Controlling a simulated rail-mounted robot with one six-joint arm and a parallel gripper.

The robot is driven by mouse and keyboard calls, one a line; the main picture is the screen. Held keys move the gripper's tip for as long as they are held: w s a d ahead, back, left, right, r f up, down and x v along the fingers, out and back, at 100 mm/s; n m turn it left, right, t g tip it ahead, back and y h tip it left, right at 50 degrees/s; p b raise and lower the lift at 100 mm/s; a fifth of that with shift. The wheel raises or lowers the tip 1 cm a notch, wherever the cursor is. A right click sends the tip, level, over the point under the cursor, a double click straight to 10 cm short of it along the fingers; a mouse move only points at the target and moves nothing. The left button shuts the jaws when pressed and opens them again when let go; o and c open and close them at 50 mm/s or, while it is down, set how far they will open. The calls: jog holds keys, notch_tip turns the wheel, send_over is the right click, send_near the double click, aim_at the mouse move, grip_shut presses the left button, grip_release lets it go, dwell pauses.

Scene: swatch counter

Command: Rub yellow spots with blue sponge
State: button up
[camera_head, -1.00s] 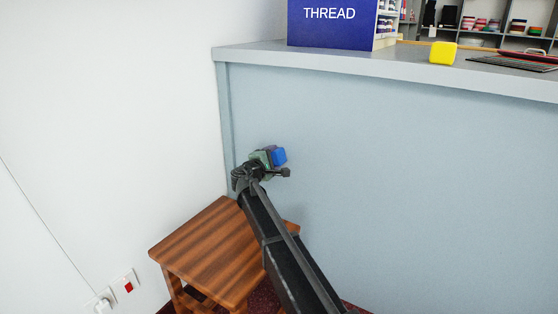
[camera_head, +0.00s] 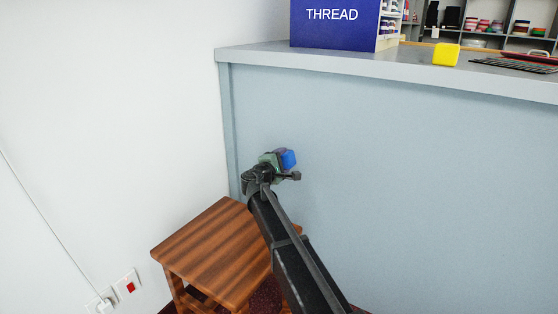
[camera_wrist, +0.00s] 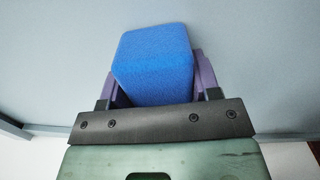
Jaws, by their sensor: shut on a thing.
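The blue sponge (camera_wrist: 153,65) is a blue block between the purple fingers of my gripper (camera_wrist: 155,90) in the wrist view. It also shows as a small blue block in the head view (camera_head: 288,159). My gripper (camera_head: 282,160) is shut on it, in front of the counter's pale blue-grey front panel (camera_head: 400,180). I cannot tell whether the sponge touches the panel. No yellow spots can be made out on the panel in either view.
A wooden stool (camera_head: 215,250) stands below my gripper, at the left. On the counter top (camera_head: 400,68) are a blue THREAD box (camera_head: 334,25), a yellow block (camera_head: 446,54) and dark flat swatches (camera_head: 515,64). A white wall (camera_head: 100,120) borders the left side.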

aim_at(290, 165)
jog(key=s+d, duration=0.2)
jog(key=d, duration=0.1)
jog(key=shift+d, duration=0.3)
jog(key=shift+w+a, duration=0.3)
jog(key=shift+a, duration=0.35)
jog(key=shift+w+a, duration=0.35)
jog(key=shift+a, duration=0.25)
jog(key=shift+w+a, duration=0.3)
jog(key=shift+a, duration=0.35)
jog(key=shift+w+a, duration=0.55)
jog(key=shift+a, duration=0.3)
jog(key=shift+w+a, duration=0.55)
jog(key=shift+a, duration=0.3)
jog(key=shift+s, duration=0.15)
jog(key=shift+v, duration=2.9)
